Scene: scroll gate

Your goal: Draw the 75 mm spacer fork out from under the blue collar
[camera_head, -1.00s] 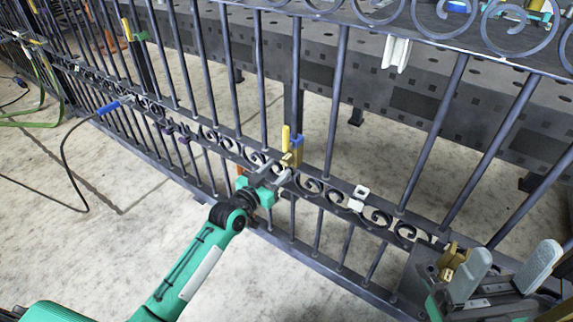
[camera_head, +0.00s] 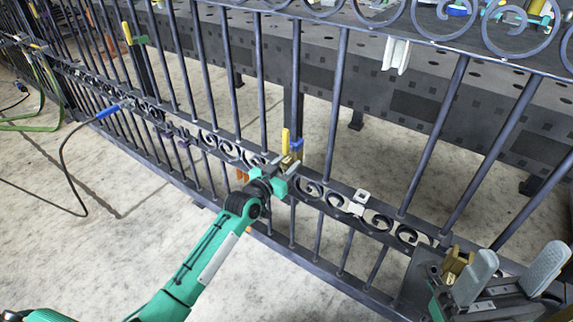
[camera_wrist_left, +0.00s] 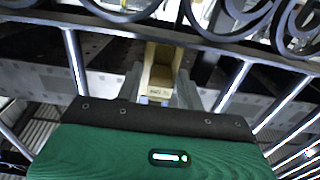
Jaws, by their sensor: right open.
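The brass spacer fork (camera_head: 291,159) sits at the gate's scroll band, below the blue collar (camera_head: 297,144); the gripper partly hides it. In the left wrist view the brass fork (camera_wrist_left: 160,70) carries a small label, too small to read surely. My left gripper (camera_head: 280,166) is at the fork, its grey fingers on either side of it. In the left wrist view the fingers seem to stand slightly apart from the fork, though contact is hard to judge. My right gripper (camera_head: 508,272) is open and empty at the lower right.
Dark gate bars (camera_head: 335,100) and scrolls stand in front of a perforated table (camera_head: 410,100). A yellow handle (camera_head: 285,140) rises beside the collar. A white clip (camera_head: 359,201) sits on the scroll band. Another brass piece (camera_head: 455,264) is near my right gripper.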

